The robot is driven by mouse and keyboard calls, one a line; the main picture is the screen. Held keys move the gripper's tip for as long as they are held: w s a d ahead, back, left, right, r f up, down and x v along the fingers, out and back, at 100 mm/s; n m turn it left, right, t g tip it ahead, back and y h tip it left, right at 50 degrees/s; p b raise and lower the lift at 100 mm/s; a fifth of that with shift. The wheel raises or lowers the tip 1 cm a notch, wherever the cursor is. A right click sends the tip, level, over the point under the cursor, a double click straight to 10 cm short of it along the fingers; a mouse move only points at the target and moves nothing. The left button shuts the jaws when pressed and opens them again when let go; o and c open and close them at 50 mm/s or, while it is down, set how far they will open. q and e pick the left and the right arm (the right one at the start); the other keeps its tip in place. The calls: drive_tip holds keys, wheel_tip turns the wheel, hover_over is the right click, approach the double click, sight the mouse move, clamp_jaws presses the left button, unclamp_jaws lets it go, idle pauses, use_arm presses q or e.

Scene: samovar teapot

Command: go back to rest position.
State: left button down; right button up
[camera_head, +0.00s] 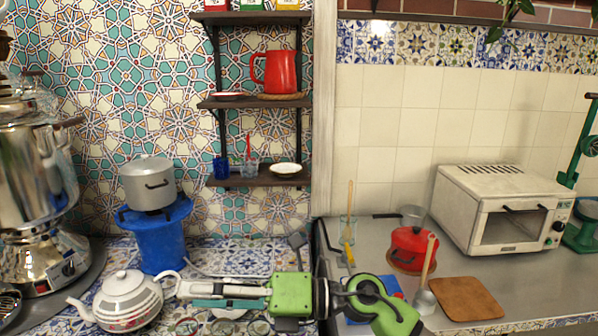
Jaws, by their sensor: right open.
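A white teapot (128,302) with grey bands and a lid stands upright on the patterned tile counter at the lower left. Its spout points left and its handle is on the right. My right gripper (184,292) reaches in from the right, its fingers pointing left. It is open, with its fingertips close beside the teapot handle. I cannot tell whether they touch the handle. My left gripper is not in view.
A silver samovar (32,185) stands at the left. A grey pot (149,184) sits on a blue stand (160,238) behind the teapot. Shelves (254,181) hang above my right arm. A red pot (412,249), cutting board (466,298) and toaster oven (500,212) occupy the right counter.

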drive_tip(key=w+d+r+m+t+h, duration=0.2)
drive_tip(key=w+d+m+t, duration=0.3)
drive_tip(key=m+t, duration=0.45)
drive_tip(key=w+d+r+m+t+h, duration=0.1)
drive_tip(key=w+d+r+m+t, duration=0.15)
drive_tip(key=d+m+t, duration=0.7)
drive_tip(key=w+d+f+m+h, duration=0.2)
drive_tip(key=d+f+m+h, duration=0.4)
drive_tip(key=f+m+h, duration=0.4)
drive_tip(key=s+d+f+m+g+h, duration=0.25)
drive_tip(key=d+f+m, duration=0.2)
drive_tip(key=f, duration=0.25)
drive_tip(key=s+d+f+m+g+h, duration=0.25)
drive_tip(key=d+f+m, duration=0.2)
drive_tip(key=f, duration=0.35)
drive_tip(key=s+d+f+m+g, duration=0.25)
drive_tip(key=s+f+g, duration=0.4)
drive_tip(key=s, duration=0.65)
drive_tip(key=s+d+f+m+g, duration=0.1)
drive_tip(key=s+d+f+g, duration=0.3)
drive_tip(key=s+f, duration=0.75)
drive_tip(key=s+f+g, duration=0.1)
drive_tip(key=s+f, duration=0.2)
drive_tip(key=f, duration=1.9)
drive_tip(key=s+d+f+g, duration=0.1)
drive_tip(key=s+d+f, duration=0.1)
drive_tip(key=s+f, duration=1.5)
drive_tip(key=shift+s+d+f+n, duration=0.2)
drive_tip(key=shift+s+d+n, duration=0.1)
drive_tip(key=shift+s+n, duration=0.15)
